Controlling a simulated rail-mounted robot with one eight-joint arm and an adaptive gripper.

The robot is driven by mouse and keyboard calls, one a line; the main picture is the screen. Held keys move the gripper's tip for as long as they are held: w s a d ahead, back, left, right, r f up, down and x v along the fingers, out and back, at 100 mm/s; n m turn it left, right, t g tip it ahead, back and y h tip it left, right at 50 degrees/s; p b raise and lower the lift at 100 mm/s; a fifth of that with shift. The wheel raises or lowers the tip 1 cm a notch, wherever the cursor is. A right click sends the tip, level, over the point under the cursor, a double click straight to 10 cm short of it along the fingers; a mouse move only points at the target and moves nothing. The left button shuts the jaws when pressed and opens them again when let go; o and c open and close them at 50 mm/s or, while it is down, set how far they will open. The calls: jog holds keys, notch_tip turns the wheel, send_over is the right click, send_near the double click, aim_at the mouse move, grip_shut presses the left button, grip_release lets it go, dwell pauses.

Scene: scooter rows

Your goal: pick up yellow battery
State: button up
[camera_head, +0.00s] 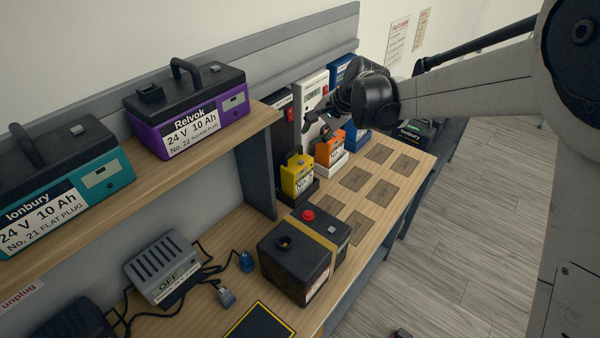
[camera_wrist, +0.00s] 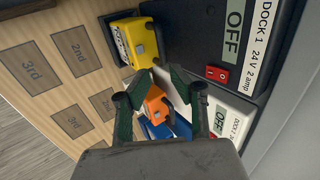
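The yellow battery (camera_head: 297,174) is a small upright block with a handle and a white label. It sits in a dark dock on the workbench; it also shows at the upper middle of the wrist view (camera_wrist: 137,42). My gripper (camera_head: 318,130) is above the docks, up and to the right of the yellow battery in the head view. In the wrist view my gripper (camera_wrist: 158,82) has its fingers apart with nothing held. The yellow battery lies just beyond the fingertips, and an orange battery (camera_wrist: 156,104) shows between the fingers.
The orange battery (camera_head: 329,148) stands in a white dock (camera_head: 338,161) beside the yellow one, with a blue unit (camera_head: 356,140) beyond. The dark dock's panel reads OFF (camera_wrist: 236,28). Marked brown squares (camera_head: 355,179) in front are empty. A black battery (camera_head: 295,263) stands nearer. A shelf (camera_head: 207,150) overhangs at left.

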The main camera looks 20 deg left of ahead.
aim_at(294, 149)
jog(key=x, duration=0.6)
jog(key=shift+p+x, duration=0.65)
jog(key=shift+x, duration=2.1)
jog(key=shift+s+a+r, duration=0.1)
jog(key=shift+a, duration=0.05)
jog(key=shift+c, duration=0.5)
grip_shut()
